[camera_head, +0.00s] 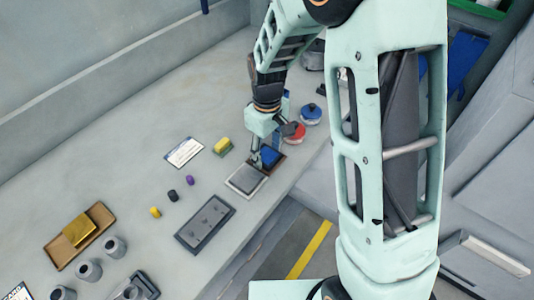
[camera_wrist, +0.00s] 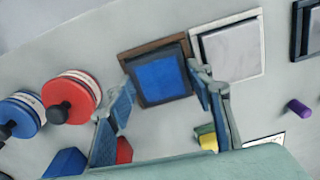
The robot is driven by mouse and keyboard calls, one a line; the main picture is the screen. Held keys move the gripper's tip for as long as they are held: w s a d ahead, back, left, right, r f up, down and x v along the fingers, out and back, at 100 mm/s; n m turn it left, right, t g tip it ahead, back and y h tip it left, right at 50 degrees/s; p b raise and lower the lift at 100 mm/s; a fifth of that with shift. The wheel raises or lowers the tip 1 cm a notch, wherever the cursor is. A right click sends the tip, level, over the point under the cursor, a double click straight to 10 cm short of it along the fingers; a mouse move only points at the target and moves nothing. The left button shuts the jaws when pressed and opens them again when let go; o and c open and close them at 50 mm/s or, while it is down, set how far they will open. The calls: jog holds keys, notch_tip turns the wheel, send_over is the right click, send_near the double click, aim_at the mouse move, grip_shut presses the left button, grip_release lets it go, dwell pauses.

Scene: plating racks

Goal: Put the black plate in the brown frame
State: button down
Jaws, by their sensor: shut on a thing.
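My gripper (camera_wrist: 164,84) is shut on a square plate with a black rim and a blue face (camera_wrist: 160,78), one finger at each side. This is the only plate at the fingers, and I take it as the black plate. The brown frame (camera_wrist: 152,47) shows along the plate's top and upper left edges in the wrist view. The plate covers the rest of it, and I cannot tell whether it rests inside or hovers just above. In the head view my gripper (camera_head: 257,160) is low over the table, with the plate's blue face (camera_head: 270,155) beside it.
A white frame with a grey plate (camera_wrist: 230,50) stands close to the right in the wrist view. Red (camera_wrist: 70,95) and blue (camera_wrist: 22,112) knobbed discs stand left. A dark pegged tray (camera_head: 205,222), a purple cylinder (camera_head: 189,181) and a yellow-green block (camera_head: 223,146) are nearby.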

aim_at(267, 156)
jog(key=shift+f+b, duration=0.25)
jog(key=shift+b, duration=0.05)
jog(key=c, duration=1.2)
grip_release()
jog(key=shift+c, duration=0.2)
jog(key=shift+r+p, duration=0.35)
jog(key=shift+r, duration=0.2)
notch_tip(267, 156, up, 12)
jog(key=shift+f, duration=0.2)
